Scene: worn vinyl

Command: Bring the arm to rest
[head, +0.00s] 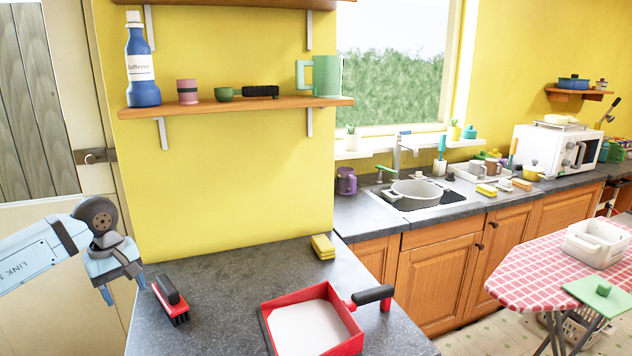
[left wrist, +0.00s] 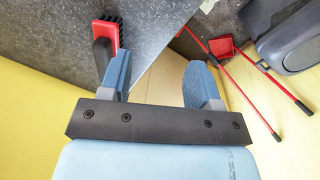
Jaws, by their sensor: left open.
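My left arm comes in from the left of the head view. Its gripper (head: 122,288) is open and empty, pointing down beside the left edge of the grey counter (head: 215,290). The left wrist view also shows the two blue fingers apart (left wrist: 160,75), with nothing between them. A red and black brush (head: 171,299) lies on the counter just right of the gripper. In the left wrist view the brush (left wrist: 107,38) appears beyond the left finger, which partly covers it. My right gripper is not in view.
A red dustpan (head: 268,325) with a black handle and a yellow sponge (head: 322,246) lie on the counter. A wooden shelf (head: 235,106) with a blue bottle (head: 141,75) hangs above. Red-handled tools (left wrist: 240,85) lie on the floor. The counter's middle is clear.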

